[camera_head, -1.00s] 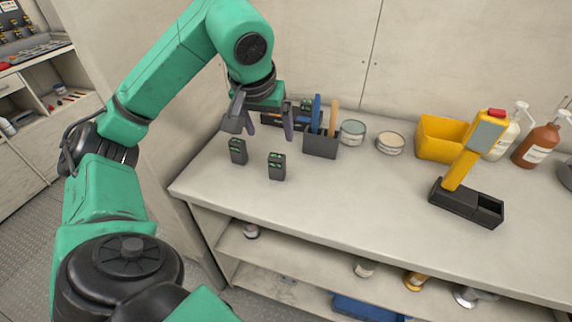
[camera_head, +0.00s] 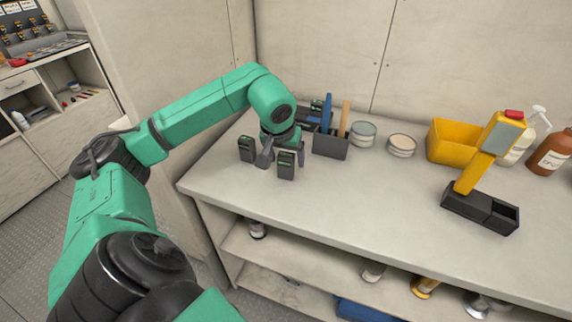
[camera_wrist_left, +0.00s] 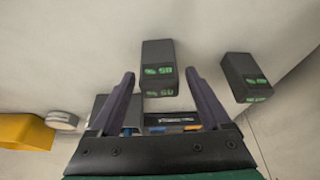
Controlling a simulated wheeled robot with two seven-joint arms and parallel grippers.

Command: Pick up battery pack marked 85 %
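Two dark battery packs with green digits stand on the bench. The right-hand pack (camera_head: 287,166) is in front of my left gripper (camera_head: 282,157); in the left wrist view this pack (camera_wrist_left: 157,60) lies ahead, between the lines of the two fingers. Its digits are upside down there and seem to read 85 %, though small. The other pack (camera_head: 246,149) stands to the left in the head view; in the left wrist view this pack (camera_wrist_left: 245,75) is at right, outside the fingers, its number unclear. My left gripper is open and empty. My right gripper is out of view.
A dark holder (camera_head: 330,146) with upright tools stands just behind and right of the packs. Round tins (camera_head: 402,145), a yellow bin (camera_head: 452,141) and a yellow device in a black base (camera_head: 480,210) are farther right. The bench front is clear.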

